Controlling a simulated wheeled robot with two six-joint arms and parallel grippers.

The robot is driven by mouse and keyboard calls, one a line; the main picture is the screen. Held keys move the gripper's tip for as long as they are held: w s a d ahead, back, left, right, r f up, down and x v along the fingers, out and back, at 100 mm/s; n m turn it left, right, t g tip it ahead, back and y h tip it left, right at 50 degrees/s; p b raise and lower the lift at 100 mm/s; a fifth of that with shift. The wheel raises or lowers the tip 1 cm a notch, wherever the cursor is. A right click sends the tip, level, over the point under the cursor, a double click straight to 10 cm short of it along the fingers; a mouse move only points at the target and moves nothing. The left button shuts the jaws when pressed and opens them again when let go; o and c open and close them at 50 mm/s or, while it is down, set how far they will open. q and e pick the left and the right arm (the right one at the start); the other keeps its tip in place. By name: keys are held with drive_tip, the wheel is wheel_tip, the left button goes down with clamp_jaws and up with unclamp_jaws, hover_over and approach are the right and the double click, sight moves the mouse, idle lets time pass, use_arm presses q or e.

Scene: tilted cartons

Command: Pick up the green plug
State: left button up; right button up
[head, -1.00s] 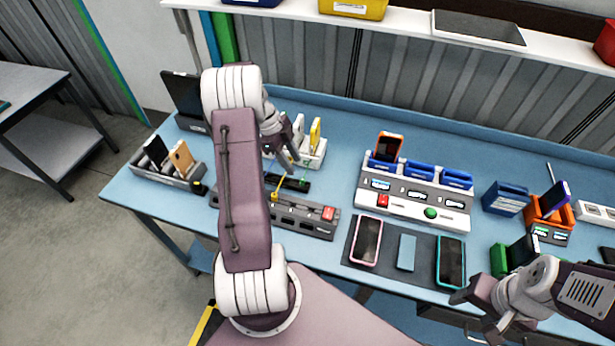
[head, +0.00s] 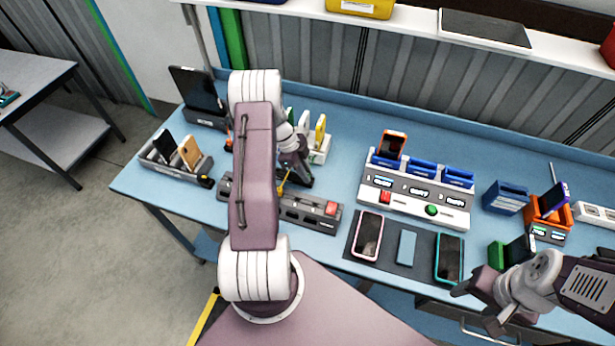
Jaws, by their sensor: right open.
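My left gripper (head: 298,176) is low over the dark strip behind the grey socket block, and its jaws are too small and covered to read. I cannot make out the green plug; my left gripper and wrist cover the spot where a thin green piece showed earlier. A yellow plug (head: 283,184) stands just left of the gripper, above the grey block (head: 300,210) with a red switch. My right gripper (head: 476,308) is open and empty at the front right, beside the table's edge.
A white charging dock (head: 415,205) holds an orange phone (head: 391,144). A dark mat (head: 386,262) with several devices lies in front. A grey tray (head: 178,170) is at left.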

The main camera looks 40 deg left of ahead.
use_arm(q)
drive_tip(key=shift+s, duration=0.1)
clamp_jaws()
drive_tip(key=shift+r, duration=0.1)
drive_tip(key=shift+r+b, duration=0.3)
drive_tip(key=shift+r, duration=0.2)
wheel_tip(320, 180, up, 3)
drive_tip(key=shift+f+b, duration=0.1)
drive_tip(key=shift+b, duration=0.5)
drive_tip(key=s+d+r+b, duration=0.3)
drive_tip(key=s+d+r, duration=0.4)
drive_tip(key=s+d, duration=0.1)
drive_tip(key=shift+d, duration=0.3)
drive_tip(key=shift+r+p, duration=0.45)
drive_tip(key=shift+r, duration=0.35)
wheel_tip(320, 180, up, 3)
drive_tip(key=shift+f+p, duration=0.1)
drive_tip(key=shift+p, duration=0.85)
